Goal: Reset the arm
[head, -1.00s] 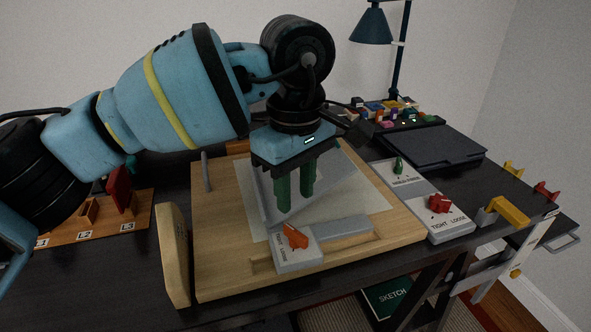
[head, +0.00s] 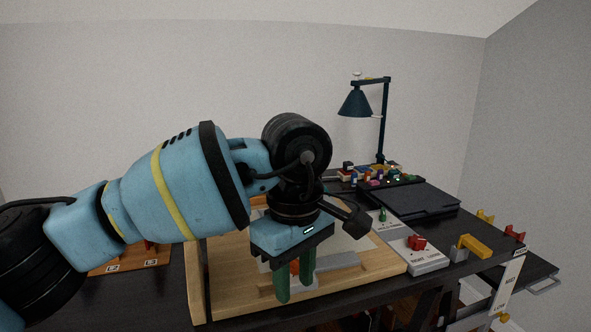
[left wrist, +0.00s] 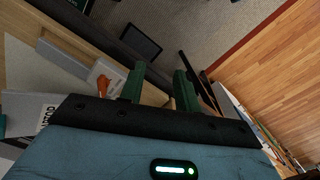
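My left gripper (head: 296,283) has two green fingers that stand apart with nothing between them. It points down near the front edge of the wooden drawing board (head: 235,290). An orange knob (head: 295,266) on a grey base is partly hidden behind the fingers. In the left wrist view the left gripper (left wrist: 160,78) also shows a gap between its fingers, and the orange knob (left wrist: 103,84) is beside them, apart from them. My right gripper is in neither view.
At the board's right is a grey panel with a red knob (head: 416,242) and a green knob (head: 382,215). Yellow hooks (head: 474,246) sit at the desk's right edge. A dark lamp (head: 384,120) stands at the back. The air above the desk's right side is clear.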

